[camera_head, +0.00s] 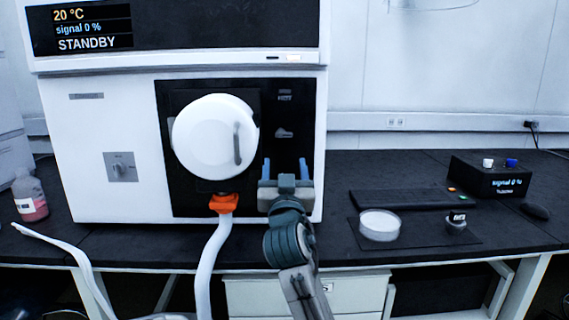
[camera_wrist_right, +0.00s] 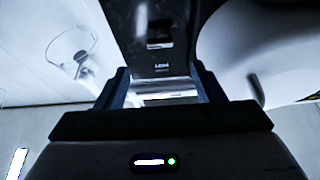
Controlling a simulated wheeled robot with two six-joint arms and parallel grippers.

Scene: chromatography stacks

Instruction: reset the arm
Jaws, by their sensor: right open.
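My right gripper (camera_head: 286,170) is raised in front of the black front panel of the white instrument (camera_head: 110,130), just right of its round white door (camera_head: 215,137). Its two blue fingers point up and are apart, with nothing between them. In the right wrist view the open fingers (camera_wrist_right: 162,88) frame part of the dark panel, and the white door (camera_wrist_right: 255,45) curves in at the upper right. I cannot tell whether the gripper touches the panel. My left gripper is not in view.
An orange fitting (camera_head: 224,203) with a white hose (camera_head: 212,260) hangs below the door, close left of my right arm. On the black bench are a pink bottle (camera_head: 30,196), a white dish (camera_head: 380,225), a small vial (camera_head: 456,221) and a black box (camera_head: 490,178).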

